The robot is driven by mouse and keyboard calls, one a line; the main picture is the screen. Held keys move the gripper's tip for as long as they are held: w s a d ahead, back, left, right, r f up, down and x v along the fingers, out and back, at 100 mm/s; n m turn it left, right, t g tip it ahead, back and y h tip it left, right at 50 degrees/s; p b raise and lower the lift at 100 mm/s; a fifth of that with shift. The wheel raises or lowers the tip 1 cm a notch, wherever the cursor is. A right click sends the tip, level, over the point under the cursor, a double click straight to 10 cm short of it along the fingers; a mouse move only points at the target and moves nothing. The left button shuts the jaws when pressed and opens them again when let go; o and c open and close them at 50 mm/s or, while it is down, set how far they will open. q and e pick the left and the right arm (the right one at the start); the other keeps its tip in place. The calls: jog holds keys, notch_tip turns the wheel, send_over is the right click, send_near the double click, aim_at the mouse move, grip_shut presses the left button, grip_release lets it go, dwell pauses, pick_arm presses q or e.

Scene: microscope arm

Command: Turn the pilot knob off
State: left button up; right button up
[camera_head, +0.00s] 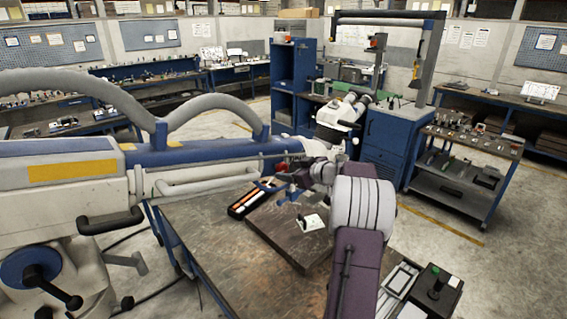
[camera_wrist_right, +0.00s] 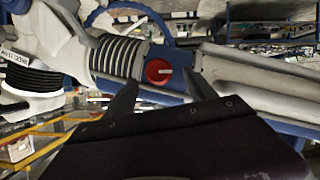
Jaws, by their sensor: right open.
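The pilot knob is a round red knob with a pale pointer mark lying roughly horizontal; it shows in the right wrist view (camera_wrist_right: 158,71), set on a blue section of the microscope arm (camera_wrist_right: 125,60). In the head view a small red spot (camera_head: 281,166) near the arm's end seems to be the same knob. My right gripper (camera_wrist_right: 165,84) is open, its two dark fingers to either side of the knob in the picture, with nothing held. In the head view my right gripper (camera_head: 292,174) is small and partly hidden by my own wrist. My left gripper is not in view.
The large white and blue microscope arm (camera_head: 210,150) spans from the left, with a grey hose above it. Its white microscope head (camera_head: 340,115) is just beyond my right wrist. Below is a worktable (camera_head: 220,235) with an orange-and-black tray (camera_head: 250,195) and a small white item (camera_head: 311,222).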

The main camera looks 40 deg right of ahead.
aim_at(284, 170)
jog(key=p+x, duration=0.2)
jog(key=x, duration=0.1)
jog(key=shift+w+f, duration=0.1)
jog(key=shift+w, duration=0.3)
jog(key=shift+w+d+f, duration=0.2)
jog(key=shift+w+f, duration=0.15)
jog(key=shift+s+a+r, duration=0.1)
jog(key=shift+a, duration=0.05)
jog(key=shift+c, duration=1.4)
jog(key=shift+s+r, duration=0.1)
jog(key=c, duration=1.1)
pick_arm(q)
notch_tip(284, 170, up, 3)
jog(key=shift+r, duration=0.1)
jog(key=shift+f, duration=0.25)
